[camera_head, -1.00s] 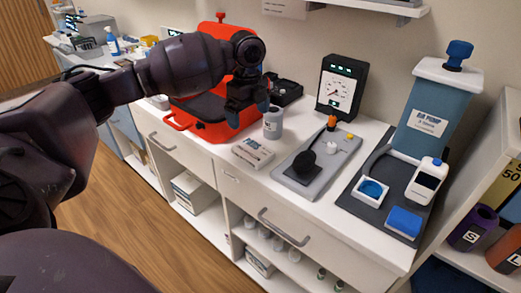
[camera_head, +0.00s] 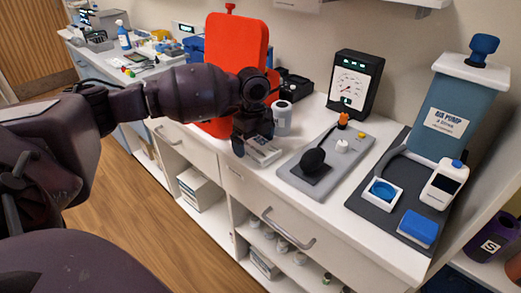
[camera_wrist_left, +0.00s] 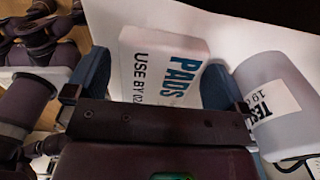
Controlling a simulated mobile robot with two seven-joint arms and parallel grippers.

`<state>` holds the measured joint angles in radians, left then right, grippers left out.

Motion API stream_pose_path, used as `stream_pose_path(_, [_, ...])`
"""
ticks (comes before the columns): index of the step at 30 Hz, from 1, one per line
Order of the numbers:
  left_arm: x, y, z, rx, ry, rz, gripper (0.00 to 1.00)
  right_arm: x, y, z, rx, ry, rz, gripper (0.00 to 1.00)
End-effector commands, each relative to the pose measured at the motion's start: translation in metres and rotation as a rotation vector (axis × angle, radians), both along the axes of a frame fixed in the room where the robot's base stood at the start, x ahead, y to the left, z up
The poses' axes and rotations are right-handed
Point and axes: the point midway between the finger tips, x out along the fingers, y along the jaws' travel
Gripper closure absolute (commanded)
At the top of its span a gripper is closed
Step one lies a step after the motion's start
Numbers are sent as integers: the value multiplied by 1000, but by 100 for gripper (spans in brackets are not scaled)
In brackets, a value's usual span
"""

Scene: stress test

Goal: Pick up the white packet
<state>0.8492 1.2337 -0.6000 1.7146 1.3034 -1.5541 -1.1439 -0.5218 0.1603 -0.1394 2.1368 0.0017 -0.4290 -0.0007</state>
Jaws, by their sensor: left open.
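The white packet (camera_head: 265,152), a flat box printed "PADS" and "USE BY", lies on the white counter. My left gripper (camera_head: 252,143) is open at the packet's left side and partly covers it in the head view. In the left wrist view the packet (camera_wrist_left: 160,62) lies between the two spread blue-grey fingers (camera_wrist_left: 155,82). The right finger appears close to the packet's edge; I cannot tell if it touches. The packet's near end is hidden by the gripper body. My right gripper is not in view.
A grey labelled bottle (camera_head: 281,120) stands close beside the packet, right of the fingers in the wrist view (camera_wrist_left: 268,105). A red case (camera_head: 235,50) stands behind my arm. A grey tray (camera_head: 335,172) with a black knob lies to the right, before a dial gauge (camera_head: 352,85).

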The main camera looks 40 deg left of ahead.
Motion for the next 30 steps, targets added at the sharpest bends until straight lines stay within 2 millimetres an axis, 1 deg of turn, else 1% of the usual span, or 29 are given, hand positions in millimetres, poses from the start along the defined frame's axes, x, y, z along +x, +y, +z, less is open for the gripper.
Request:
stream_pose_path(4, [0,0,2,1,-3,0,0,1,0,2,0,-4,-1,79])
stream_pose_path(12, [0,0,2,1,-2,0,41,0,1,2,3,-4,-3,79])
stream_pose_path(15, [0,0,2,1,-2,0,53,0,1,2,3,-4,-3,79])
stream_pose_path(20, [0,0,3,1,-2,0,53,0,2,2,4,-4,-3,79])
stream_pose_path(23, [0,0,7,0,-4,0,53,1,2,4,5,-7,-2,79])
stream_pose_path(26, [1,0,19,1,-7,0,53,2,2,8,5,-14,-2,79])
stream_pose_path(29, [1,0,38,0,-11,0,53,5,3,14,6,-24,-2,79])
stream_pose_path(30, [1,0,47,0,-11,0,53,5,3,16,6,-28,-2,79])
